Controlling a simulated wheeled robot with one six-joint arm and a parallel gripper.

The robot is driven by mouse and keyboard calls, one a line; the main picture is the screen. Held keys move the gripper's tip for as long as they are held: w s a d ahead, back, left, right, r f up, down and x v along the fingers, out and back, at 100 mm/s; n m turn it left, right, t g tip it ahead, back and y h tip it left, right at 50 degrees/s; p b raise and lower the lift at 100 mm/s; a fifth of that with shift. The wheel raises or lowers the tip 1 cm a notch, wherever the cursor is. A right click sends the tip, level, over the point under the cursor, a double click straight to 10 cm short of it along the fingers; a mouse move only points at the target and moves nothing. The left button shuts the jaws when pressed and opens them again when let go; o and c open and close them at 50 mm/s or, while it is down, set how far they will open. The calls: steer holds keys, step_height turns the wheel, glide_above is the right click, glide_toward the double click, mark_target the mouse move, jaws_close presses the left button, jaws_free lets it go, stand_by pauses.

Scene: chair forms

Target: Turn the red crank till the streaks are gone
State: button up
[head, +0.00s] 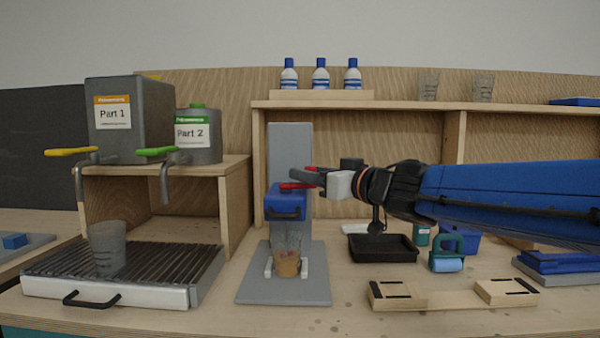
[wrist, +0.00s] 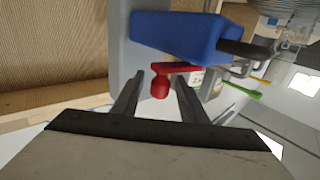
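In the wrist view the crank's arm and round red knob (wrist: 160,87) stand in front of the blue head (wrist: 185,35). My gripper (head: 312,178) reaches in from the right. In the wrist view its two fingers (wrist: 160,78) are apart, one on each side of the knob, with a gap on both sides. A clear cup (head: 287,262) with orange-tan contents stands under the head; streaks in it are too small to tell.
A grey column (head: 290,150) and base plate (head: 285,292) carry the mixer. A black tray (head: 383,248), a blue roll on a teal holder (head: 447,262) and a wooden fixture (head: 452,296) lie to the right. A grated drip tray (head: 190,262) with a cup stands left.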

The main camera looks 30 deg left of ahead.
steer(key=shift+x, duration=1.9)
jaws_close()
